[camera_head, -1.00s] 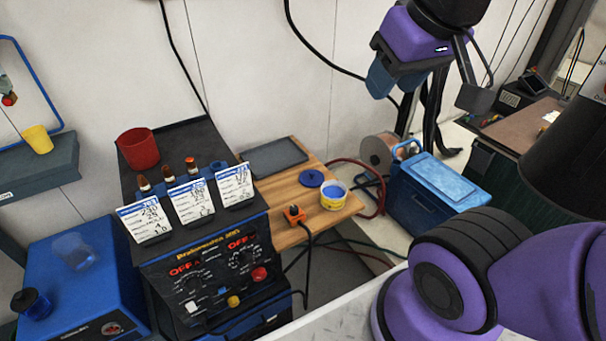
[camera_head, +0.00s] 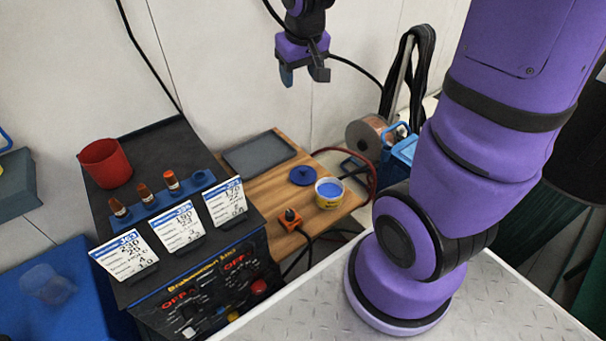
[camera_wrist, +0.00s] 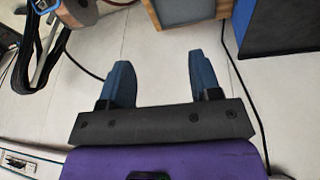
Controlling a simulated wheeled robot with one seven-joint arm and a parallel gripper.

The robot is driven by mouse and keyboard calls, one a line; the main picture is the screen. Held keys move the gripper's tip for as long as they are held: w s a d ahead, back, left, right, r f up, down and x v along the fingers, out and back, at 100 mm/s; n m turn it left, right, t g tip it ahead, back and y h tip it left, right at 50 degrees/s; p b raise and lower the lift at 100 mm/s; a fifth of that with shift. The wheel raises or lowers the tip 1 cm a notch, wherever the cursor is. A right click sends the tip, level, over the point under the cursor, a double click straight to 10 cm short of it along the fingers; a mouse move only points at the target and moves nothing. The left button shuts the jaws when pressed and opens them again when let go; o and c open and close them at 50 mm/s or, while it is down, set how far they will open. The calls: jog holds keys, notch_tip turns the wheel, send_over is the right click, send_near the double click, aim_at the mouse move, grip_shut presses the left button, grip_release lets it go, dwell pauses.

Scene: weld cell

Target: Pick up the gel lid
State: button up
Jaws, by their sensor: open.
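The gel lid is a round, dark blue disc (camera_head: 303,175) with a small knob, lying flat on a wooden board or shelf (camera_head: 262,196). Just right of it stands an open yellow and white tub (camera_head: 329,193) with blue contents. My gripper (camera_head: 304,78) is open and empty, high above and behind the lid against the white wall. In the wrist view my gripper's two blue fingers (camera_wrist: 156,80) are spread apart with nothing between them. The lid cannot be made out in the wrist view.
A grey tray (camera_head: 259,152) lies behind the lid. An orange clamp with a cable (camera_head: 290,219) sits in front. Left stands the welder (camera_head: 210,290) with cards, a red cup (camera_head: 105,163) and small bottles. A wire spool (camera_head: 366,134) and blue box (camera_head: 401,155) are right.

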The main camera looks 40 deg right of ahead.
jog(key=w+d+f+g, duration=0.1)
jog(key=w+d+f, duration=0.15)
jog(key=f, duration=0.45)
jog(key=w+d+f, duration=0.2)
jog(key=w+f, duration=0.1)
jog(key=f, duration=0.4)
jog(key=g+y, duration=0.1)
send_near(303, 168)
jog(key=shift+m, duration=0.3)
notch_tip(303, 168, down, 4)
jog(key=shift+s+d+f, duration=0.15)
jog(key=shift+w+f, duration=0.2)
jog(key=shift+f, duration=0.75)
jog(key=shift+w+f, duration=0.25)
jog(key=shift+f, duration=0.75)
jog(key=shift+w+f, duration=0.2)
jog(key=shift+f, duration=0.75)
jog(key=c, duration=1)
